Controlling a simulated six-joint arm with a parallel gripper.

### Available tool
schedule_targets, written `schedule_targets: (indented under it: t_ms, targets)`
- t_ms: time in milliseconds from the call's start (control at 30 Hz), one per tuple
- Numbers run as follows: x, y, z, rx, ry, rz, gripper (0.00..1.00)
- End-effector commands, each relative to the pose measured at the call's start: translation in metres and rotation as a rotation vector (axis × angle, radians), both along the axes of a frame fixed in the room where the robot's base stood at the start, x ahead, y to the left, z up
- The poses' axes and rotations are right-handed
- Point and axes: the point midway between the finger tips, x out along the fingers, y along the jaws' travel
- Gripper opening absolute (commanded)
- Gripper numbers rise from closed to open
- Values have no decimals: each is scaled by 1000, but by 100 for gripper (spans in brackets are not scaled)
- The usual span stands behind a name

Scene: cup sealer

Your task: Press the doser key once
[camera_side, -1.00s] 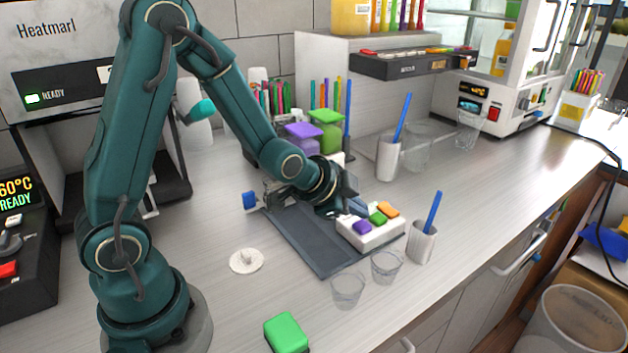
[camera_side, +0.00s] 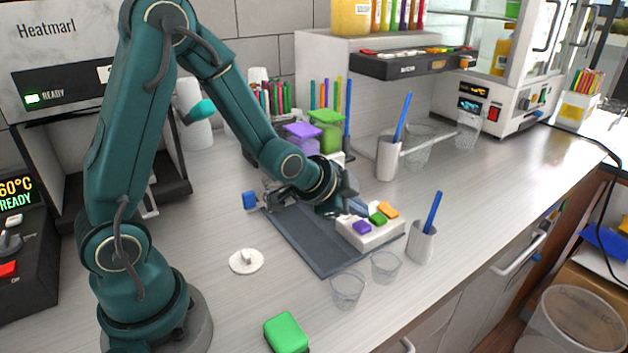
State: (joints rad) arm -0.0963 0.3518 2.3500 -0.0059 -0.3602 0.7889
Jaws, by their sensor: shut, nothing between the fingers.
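A small white key box (camera_side: 372,236) stands on the dark grey mat. On its top are a purple key (camera_side: 362,228), a green key (camera_side: 378,219) and an orange key (camera_side: 389,210). None of them carries a label that I can read, so I cannot tell which is the doser key. My gripper (camera_side: 358,210) is shut and empty. Its tips are at the back left edge of the box top, close to the purple and green keys. I cannot tell whether they touch the box or a key.
Two clear cups (camera_side: 347,289) and a white holder with a blue stick (camera_side: 423,243) stand close in front of the box. Purple-lidded (camera_side: 303,131) and green-lidded (camera_side: 326,118) containers stand behind my gripper. A green block (camera_side: 286,333) lies near the front edge.

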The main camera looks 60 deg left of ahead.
Motion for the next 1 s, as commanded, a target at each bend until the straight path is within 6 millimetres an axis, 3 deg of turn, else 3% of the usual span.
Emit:
schedule_targets:
  t_ms: [1000]
  targets:
    - [0,0,-8,0,3,0,0]
